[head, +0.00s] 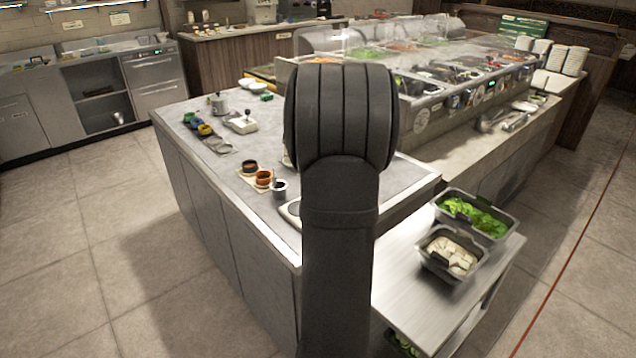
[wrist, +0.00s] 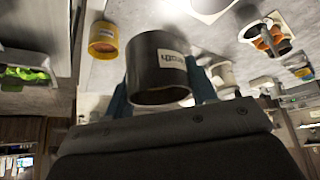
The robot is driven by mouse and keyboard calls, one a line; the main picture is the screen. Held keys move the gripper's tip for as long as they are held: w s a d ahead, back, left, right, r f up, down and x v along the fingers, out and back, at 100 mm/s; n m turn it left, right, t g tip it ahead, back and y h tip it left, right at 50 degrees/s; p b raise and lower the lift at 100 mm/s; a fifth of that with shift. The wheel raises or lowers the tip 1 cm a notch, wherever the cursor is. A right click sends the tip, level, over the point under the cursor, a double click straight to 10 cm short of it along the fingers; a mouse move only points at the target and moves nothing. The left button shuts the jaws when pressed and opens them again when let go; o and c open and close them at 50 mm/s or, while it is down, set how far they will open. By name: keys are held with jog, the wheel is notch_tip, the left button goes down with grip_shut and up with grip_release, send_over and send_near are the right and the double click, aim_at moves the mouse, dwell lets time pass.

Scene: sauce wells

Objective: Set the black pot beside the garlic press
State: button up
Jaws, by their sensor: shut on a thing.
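The black pot (wrist: 158,68) is a dark cylinder with a white label, in the middle of the wrist view. My gripper (wrist: 157,76) is shut on it, with a blue finger on each side. In the head view my own arm hides the gripper and the pot. I cannot pick out the garlic press for sure in either view. Whether the pot touches the counter I cannot tell.
The grey counter (head: 205,178) holds a tray of sauce cups (head: 263,178), a white block with a black knob (head: 243,122) and several small coloured pots (head: 204,129). A yellow pot (wrist: 103,41) shows in the wrist view. Two food bins (head: 451,252) stand on a lower right shelf.

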jog(key=shift+w+d+r, duration=0.1)
jog(key=shift+d+r, duration=0.05)
jog(key=shift+d, duration=0.2)
jog(key=w+d+f, duration=0.2)
jog(key=w+f, duration=0.1)
jog(key=w, duration=0.3)
jog(key=w+d+f, duration=0.2)
jog(key=w+f, duration=0.1)
jog(key=w, duration=0.4)
jog(key=shift+a+f, duration=0.1)
jog(key=shift+f, duration=3.05)
jog(key=shift+f, duration=0.45)
jog(key=o, duration=1.1)
jog(key=shift+r, duration=4)
